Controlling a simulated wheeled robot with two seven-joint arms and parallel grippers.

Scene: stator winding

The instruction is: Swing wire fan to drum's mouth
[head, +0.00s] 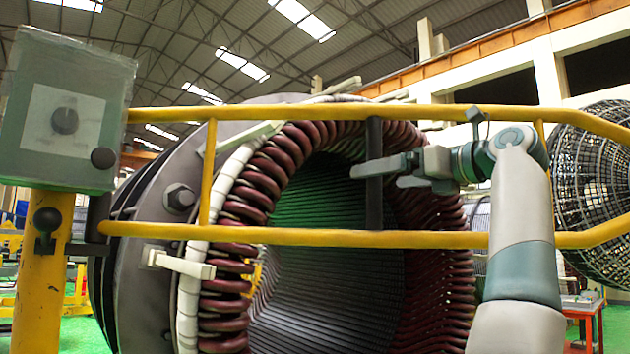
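The wire fan (592,190) is a round cage of dark wire at the right edge, beside the drum. A yellow tubular frame (300,237) runs from it across the picture to the left post. A black upright bar (374,215) joins the frame's two rails in front of the drum's mouth (315,225). The drum (150,210) is a large grey cylinder ringed with dark red coils. My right gripper (378,175) is at the black bar, one finger crossing in front of it. Whether it grips the bar is unclear. My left gripper is out of view.
A grey control box (68,105) with a dial sits on a yellow post (45,270) at the left. Pale blocks (180,264) stick out from the drum's rim. An orange-red stand (585,318) is at the lower right.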

